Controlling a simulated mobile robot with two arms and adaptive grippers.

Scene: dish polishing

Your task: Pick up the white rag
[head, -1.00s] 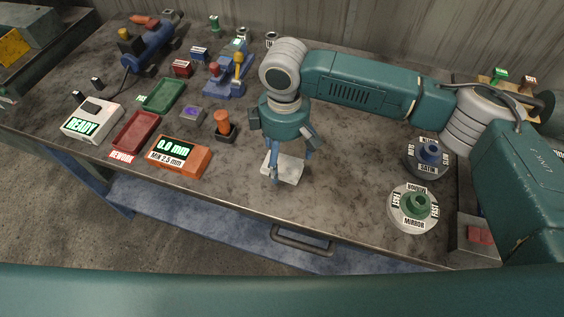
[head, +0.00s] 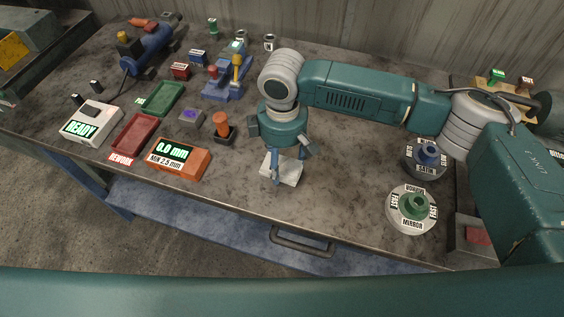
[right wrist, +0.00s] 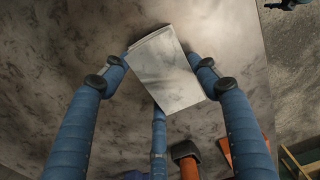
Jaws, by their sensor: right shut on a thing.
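The white rag (head: 289,172) is a folded, flat white piece on the bench near its front edge. My right gripper (head: 286,165) points down at it from above, its blue fingers around it. In the right wrist view, the rag (right wrist: 165,70) sits between the blue fingers of the right gripper (right wrist: 160,85), which are shut on it. In the head view the fingers cover part of the rag. Whether it is clear of the bench top is hard to tell. My left gripper is not in view.
An orange gauge (head: 178,158) reading 0.0 mm and an orange-handled stamp (head: 222,124) stand to the left. The round mirror wheel (head: 411,211) and satin wheel (head: 425,158) lie to the right. A red rework tray (head: 134,133) is further left. Bare bench surrounds the rag.

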